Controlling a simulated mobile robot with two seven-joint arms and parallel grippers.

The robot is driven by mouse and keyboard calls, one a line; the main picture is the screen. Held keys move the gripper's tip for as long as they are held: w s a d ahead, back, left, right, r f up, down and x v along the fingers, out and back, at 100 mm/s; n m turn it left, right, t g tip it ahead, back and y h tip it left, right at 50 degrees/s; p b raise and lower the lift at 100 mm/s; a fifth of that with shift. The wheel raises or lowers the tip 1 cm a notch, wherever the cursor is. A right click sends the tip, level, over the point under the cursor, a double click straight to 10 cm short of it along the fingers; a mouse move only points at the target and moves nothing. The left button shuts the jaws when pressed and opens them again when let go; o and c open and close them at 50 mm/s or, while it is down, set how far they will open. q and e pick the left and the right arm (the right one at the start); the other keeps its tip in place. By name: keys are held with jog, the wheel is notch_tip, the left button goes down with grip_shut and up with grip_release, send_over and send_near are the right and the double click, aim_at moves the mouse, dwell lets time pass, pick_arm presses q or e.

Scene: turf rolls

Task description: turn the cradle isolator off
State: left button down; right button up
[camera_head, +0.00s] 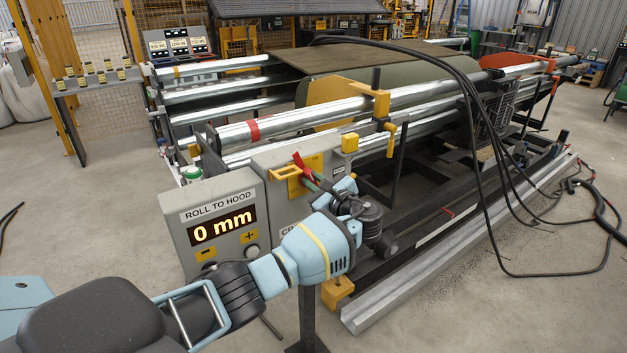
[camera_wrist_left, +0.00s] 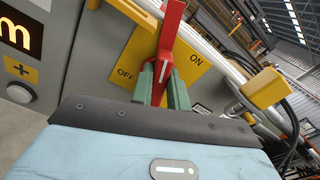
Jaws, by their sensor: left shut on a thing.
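The cradle isolator's red handle (camera_head: 300,160) stands in front of a yellow plate (camera_head: 317,163) on the grey box (camera_head: 272,158). In the left wrist view the red handle (camera_wrist_left: 171,28) crosses the yellow plate (camera_wrist_left: 136,52), between the words OFF on the left and ON on the right. My left gripper (camera_head: 313,182) is shut on the handle. Its green fingers (camera_wrist_left: 162,78) lie on both sides of the handle's lower part. The fingers and wrist hide the lower handle and part of the box's label. My right gripper is not in view.
A yellow block (camera_head: 349,143) sits at the box's right top corner. Steel rollers (camera_head: 290,121) lie behind. Black cables (camera_head: 475,130) hang at the right.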

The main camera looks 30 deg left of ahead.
pick_arm(q)
jog(key=n, duration=0.4)
jog(key=f+n+b, duration=0.1)
jog(key=n, duration=0.3)
jog(key=n+b, duration=0.1)
jog(key=n, duration=0.4)
jog(key=shift+s+a+f, duration=0.1)
jog(key=shift+s+f, duration=0.1)
jog(key=shift+s, duration=0.1)
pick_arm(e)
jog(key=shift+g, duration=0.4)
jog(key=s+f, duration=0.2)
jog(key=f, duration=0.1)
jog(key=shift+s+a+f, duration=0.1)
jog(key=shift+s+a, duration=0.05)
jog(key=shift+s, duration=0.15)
pick_arm(q)
jog(key=shift+n, duration=0.3)
jog(key=shift+r, duration=0.1)
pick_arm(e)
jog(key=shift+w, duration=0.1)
pick_arm(q)
jog(key=c, duration=1.4)
grip_release()
jog(key=shift+o, duration=0.2)
